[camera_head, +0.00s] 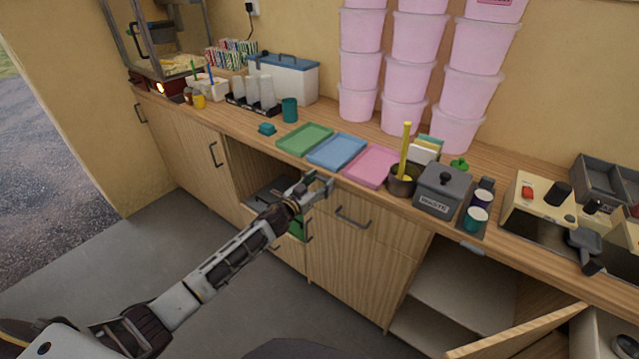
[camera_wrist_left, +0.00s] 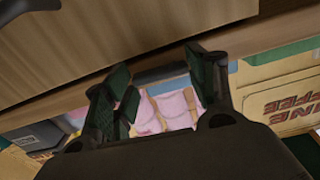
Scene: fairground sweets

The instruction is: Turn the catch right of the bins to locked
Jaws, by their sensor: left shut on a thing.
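My left gripper (camera_head: 320,187) is at the front of the counter, at the right side of the open bay below the coloured trays. In the left wrist view my left gripper (camera_wrist_left: 160,80) has its two dark fingers on either side of a dark bar (camera_wrist_left: 160,73), which I take to be the catch. It is shut on it. The fingers hide much of the catch, and I cannot tell which way it is turned. Of the bins, a green part (camera_head: 296,228) shows low in the bay, partly behind my arm. My right gripper is not in view.
Green (camera_head: 305,139), blue (camera_head: 337,151) and pink (camera_head: 372,166) trays lie on the counter above the gripper. A drawer handle (camera_head: 353,218) juts out to the right. A cabinet door (camera_head: 520,335) stands open at lower right. The floor (camera_head: 190,235) at left is clear.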

